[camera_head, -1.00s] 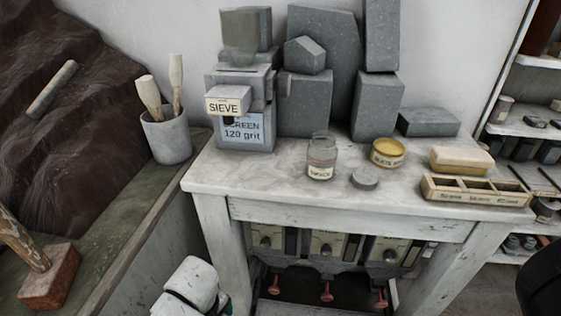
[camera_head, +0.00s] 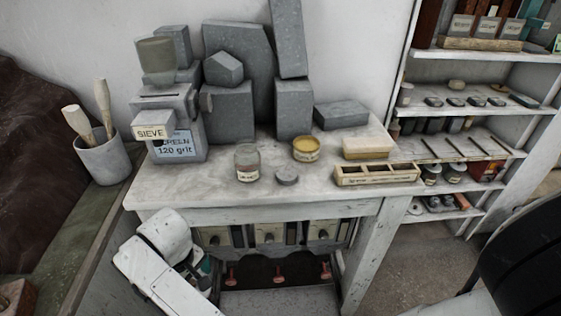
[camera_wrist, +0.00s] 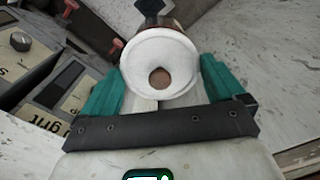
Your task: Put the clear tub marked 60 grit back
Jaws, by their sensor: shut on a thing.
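In the wrist view my gripper (camera_wrist: 160,82), with teal fingers, is shut on a round white thing (camera_wrist: 160,52). In the head view my white arm is at lower left, before the bench, and hides what I hold. Several grey labelled tubs (camera_head: 488,27) stand in a wooden rack (camera_head: 480,44) on the shelf at upper right; their labels are too small to read.
The pale workbench (camera_head: 210,188) carries a clear jar (camera_head: 247,165), a yellow tin (camera_head: 306,149), a grey disc (camera_head: 287,176), a compartment tray (camera_head: 378,175), grey blocks (camera_head: 293,108) and the sieve box (camera_head: 180,125). Its front left is clear. A black chair (camera_head: 525,265) stands at right.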

